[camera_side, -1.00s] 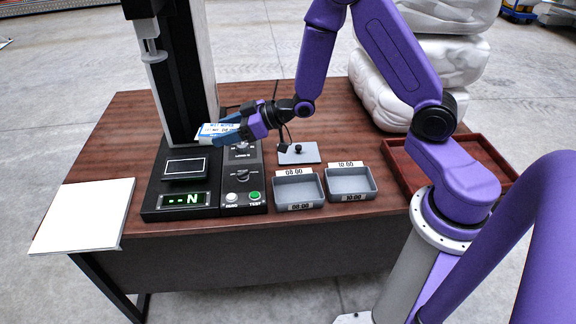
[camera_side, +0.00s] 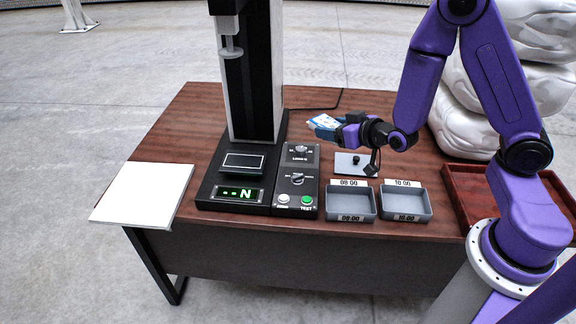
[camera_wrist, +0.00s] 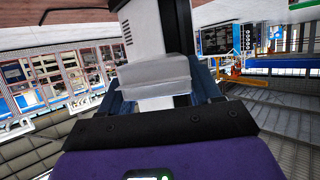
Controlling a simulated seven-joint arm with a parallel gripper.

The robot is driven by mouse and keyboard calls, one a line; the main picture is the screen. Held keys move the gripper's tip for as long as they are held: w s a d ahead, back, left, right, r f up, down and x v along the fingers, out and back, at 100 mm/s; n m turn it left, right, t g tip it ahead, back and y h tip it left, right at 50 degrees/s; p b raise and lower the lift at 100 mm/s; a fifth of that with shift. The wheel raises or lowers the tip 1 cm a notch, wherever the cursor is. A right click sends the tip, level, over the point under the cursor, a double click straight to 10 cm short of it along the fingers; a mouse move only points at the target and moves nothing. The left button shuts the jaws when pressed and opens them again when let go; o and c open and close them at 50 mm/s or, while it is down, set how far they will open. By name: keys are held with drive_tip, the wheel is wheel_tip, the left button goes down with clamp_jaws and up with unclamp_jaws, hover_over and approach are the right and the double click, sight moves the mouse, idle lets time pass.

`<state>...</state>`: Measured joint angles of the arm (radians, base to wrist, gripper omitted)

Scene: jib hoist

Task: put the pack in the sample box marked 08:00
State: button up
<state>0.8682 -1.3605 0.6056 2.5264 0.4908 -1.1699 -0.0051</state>
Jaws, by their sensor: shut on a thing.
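My gripper (camera_side: 334,129) is shut on the pack (camera_side: 323,121), a small white and blue packet. It holds the pack in the air above the table, behind the two sample boxes and to their left in the side view. In the wrist view the pack (camera_wrist: 156,73) is a pale, blurred slab between the fingers. The sample box marked 08:00 (camera_side: 350,200) is a grey open tray at the table's front. It looks empty.
The tester's tall column (camera_side: 262,80) stands left of my gripper. Its control box (camera_side: 298,180) with knobs and buttons lies left of the 08:00 box. A small plate with a black knob (camera_side: 354,165) lies behind the boxes. A reddish tray (camera_side: 480,190) is at right.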

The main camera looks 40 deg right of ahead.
drive_tip(key=w+a+n+g+y, duration=0.4)
drive_tip(key=w+a+n+y, duration=0.2)
drive_tip(key=a+n+y, duration=0.4)
drive_tip(key=shift+a+f+g, duration=0.4)
drive_tip(key=shift+a+f, duration=0.05)
drive_tip(key=shift+a, duration=0.05)
drive_tip(key=shift+w, duration=0.1)
hover_over(248, 161)
drive_tip(key=f, duration=0.9)
drive_tip(key=shift+s+d, duration=0.1)
drive_tip(key=shift+s, duration=0.3)
drive_tip(key=shift+w+f, duration=0.15)
drive_tip(key=shift+f, duration=0.05)
drive_tip(key=shift+w+f, duration=0.15)
drive_tip(key=shift+f, duration=0.65)
drive_tip(key=shift+w+f, duration=0.1)
drive_tip(key=shift+f, duration=0.7)
